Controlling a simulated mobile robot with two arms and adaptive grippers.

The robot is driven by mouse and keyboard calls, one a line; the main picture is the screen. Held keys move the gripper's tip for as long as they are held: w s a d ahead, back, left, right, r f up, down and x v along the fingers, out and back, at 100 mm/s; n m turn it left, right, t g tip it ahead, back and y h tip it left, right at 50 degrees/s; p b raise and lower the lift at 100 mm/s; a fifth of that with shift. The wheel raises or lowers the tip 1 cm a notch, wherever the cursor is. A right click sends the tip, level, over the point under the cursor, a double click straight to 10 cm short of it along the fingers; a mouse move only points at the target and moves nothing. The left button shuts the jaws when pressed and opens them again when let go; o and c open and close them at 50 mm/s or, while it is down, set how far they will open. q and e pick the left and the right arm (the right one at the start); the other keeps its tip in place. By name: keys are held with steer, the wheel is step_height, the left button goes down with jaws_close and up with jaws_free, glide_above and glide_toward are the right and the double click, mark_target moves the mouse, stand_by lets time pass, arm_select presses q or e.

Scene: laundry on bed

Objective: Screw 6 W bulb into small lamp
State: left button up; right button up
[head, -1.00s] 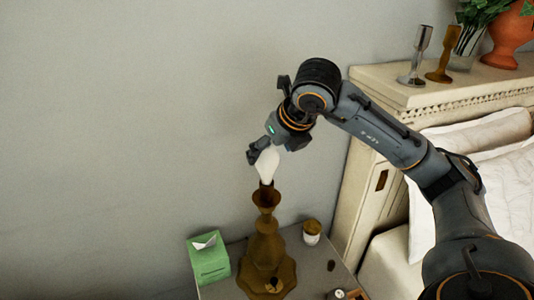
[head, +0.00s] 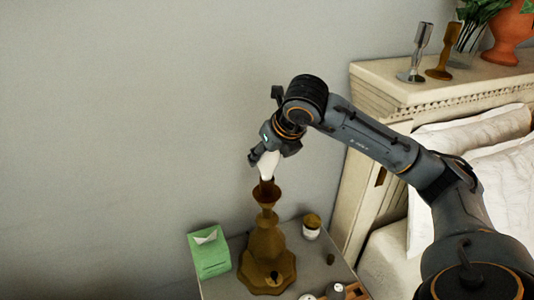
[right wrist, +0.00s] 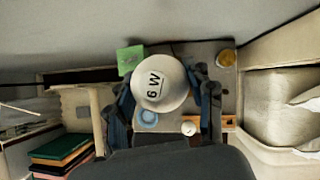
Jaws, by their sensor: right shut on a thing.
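The white bulb (head: 268,165) is upright over the top of the brass-brown small lamp (head: 265,240). In the right wrist view the bulb (right wrist: 160,84) shows its "6 W" mark. My right gripper (head: 263,158) is shut on the bulb, with a finger on each side of it in the wrist view. The bulb's lower end meets the lamp's socket (head: 266,188) in the head view; I cannot tell how far it sits inside. The lamp stands on the nightstand (head: 225,288). My left gripper is not in view.
A green tissue box (head: 209,255) stands left of the lamp and a jar (head: 312,226) right of it. Small items lie near the nightstand's front. The bed headboard (head: 370,130) is to the right, with candlesticks (head: 418,52) on its top.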

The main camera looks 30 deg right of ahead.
steer(key=shift+a+m+h, duration=0.1)
steer(key=shift+m+h, duration=0.5)
steer(key=shift+m, duration=0.4)
steer(key=shift+m+h, duration=0.4)
steer(key=shift+m, duration=0.4)
steer(key=shift+m+g+h, duration=0.5)
steer(key=shift+m+h, duration=0.1)
steer(key=shift+m, duration=0.6)
steer(key=shift+r+m+p, duration=0.1)
steer(key=shift+m+p, duration=0.2)
steer(key=shift+h, duration=0.3)
